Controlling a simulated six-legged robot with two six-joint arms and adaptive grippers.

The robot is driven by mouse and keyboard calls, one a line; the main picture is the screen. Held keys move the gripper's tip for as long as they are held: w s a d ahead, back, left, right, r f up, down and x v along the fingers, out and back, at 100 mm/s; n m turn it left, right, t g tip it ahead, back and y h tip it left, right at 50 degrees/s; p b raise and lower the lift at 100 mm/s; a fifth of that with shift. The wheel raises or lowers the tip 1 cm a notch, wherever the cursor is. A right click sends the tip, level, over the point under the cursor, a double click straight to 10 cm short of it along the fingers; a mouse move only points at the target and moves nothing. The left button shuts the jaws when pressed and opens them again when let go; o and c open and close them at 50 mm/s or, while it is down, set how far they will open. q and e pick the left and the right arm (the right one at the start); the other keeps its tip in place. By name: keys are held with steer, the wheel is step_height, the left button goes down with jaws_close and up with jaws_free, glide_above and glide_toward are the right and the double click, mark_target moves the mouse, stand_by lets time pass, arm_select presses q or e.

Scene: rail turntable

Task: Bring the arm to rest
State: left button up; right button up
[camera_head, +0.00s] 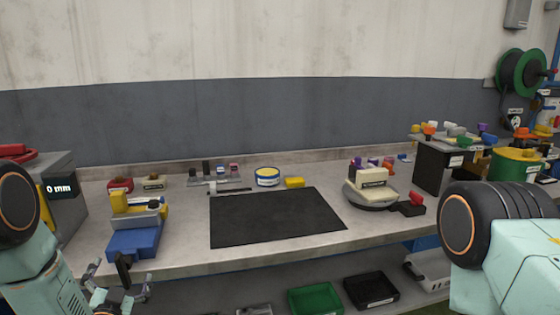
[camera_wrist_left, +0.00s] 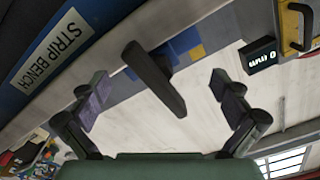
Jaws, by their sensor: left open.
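My left gripper (camera_head: 118,298) is at the bottom left of the head view, low in front of the bench edge. Its fingers are spread apart and hold nothing. In the left wrist view the open fingers (camera_wrist_left: 163,100) stand either side of a dark bar (camera_wrist_left: 155,80), apart from it in the picture. In the head view a black handle (camera_head: 123,268) hangs at the front of a blue and yellow clamp-like device (camera_head: 133,242), close to the gripper. My right arm (camera_head: 510,250) shows at the right; its gripper is out of the picture.
A black mat (camera_head: 275,218) lies bare on the bench (camera_head: 180,262). A round turntable (camera_head: 372,202) carries cream blocks. A grey box with a display (camera_head: 62,200) stands left. Green (camera_head: 315,300) and black trays (camera_head: 371,290) sit below the bench. The strip bench label (camera_wrist_left: 60,45) is near the left gripper.

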arm_select(q)
steer(key=n+b, duration=0.4)
steer(key=n, duration=0.2)
steer(key=shift+f, duration=0.15)
steer(key=shift+n+b, duration=0.9)
steer(key=shift+n, duration=0.7)
